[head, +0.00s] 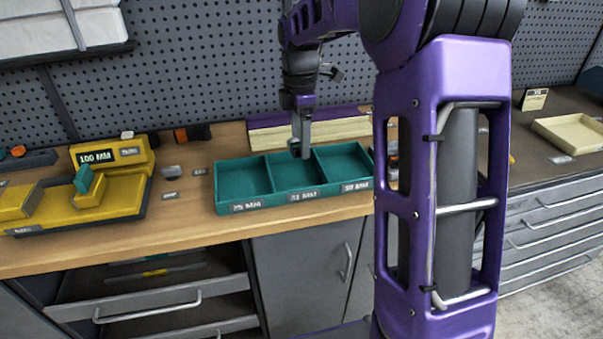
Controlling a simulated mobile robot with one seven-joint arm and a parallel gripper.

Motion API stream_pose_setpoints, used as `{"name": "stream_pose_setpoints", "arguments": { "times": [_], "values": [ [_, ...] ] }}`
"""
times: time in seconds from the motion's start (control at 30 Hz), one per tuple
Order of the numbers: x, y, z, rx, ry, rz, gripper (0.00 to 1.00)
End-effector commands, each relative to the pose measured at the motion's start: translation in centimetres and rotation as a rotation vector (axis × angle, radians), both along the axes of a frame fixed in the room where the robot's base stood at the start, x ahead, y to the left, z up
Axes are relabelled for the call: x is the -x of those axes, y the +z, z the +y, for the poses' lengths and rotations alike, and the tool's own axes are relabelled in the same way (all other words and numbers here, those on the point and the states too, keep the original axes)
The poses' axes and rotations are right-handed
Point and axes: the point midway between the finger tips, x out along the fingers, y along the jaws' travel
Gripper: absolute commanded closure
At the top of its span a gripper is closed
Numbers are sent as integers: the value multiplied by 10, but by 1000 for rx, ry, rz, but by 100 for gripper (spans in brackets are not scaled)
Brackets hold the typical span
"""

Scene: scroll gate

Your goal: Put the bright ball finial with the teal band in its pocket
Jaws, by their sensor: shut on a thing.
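A teal tray (234,208) with three open pockets stands on the wooden bench. Its front labels appear to read 25 MM, 32 MM and 50 MM from left to right. My gripper (300,152) points down at the middle pocket, with its tips in front of or inside it; the height is hard to judge. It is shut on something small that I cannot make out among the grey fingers. I cannot tell a bright ball or a teal band there. The visible pocket floors look empty, but my gripper covers part of the middle one.
A yellow fixture (112,157) labelled 100 MM stands left of the tray. A cream tray (568,133) is at the far right. A purple-edged cream block (345,128) lies behind the teal tray. A drawer (150,308) hangs open below the bench.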

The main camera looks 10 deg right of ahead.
Motion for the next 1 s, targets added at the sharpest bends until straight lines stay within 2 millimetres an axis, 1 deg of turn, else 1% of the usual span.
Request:
{"name": "stream_pose_setpoints", "arguments": {
  "times": [0.03,0.1,0.27,0.33,0.53,0.6,0.83,0.97,1.0],
  "values": [
    [1,-12,0,0,0,3,100],
    [0,-21,0,0,0,2,100],
    [0,-32,0,0,0,1,100],
    [0,-39,0,0,0,2,100],
    [0,-72,0,0,0,2,100],
    [0,-77,0,0,0,0,100],
    [0,-77,0,1,0,-1,100],
    [0,-81,0,0,0,0,100],
    [0,-80,0,1,0,0,27]
  ]
}}
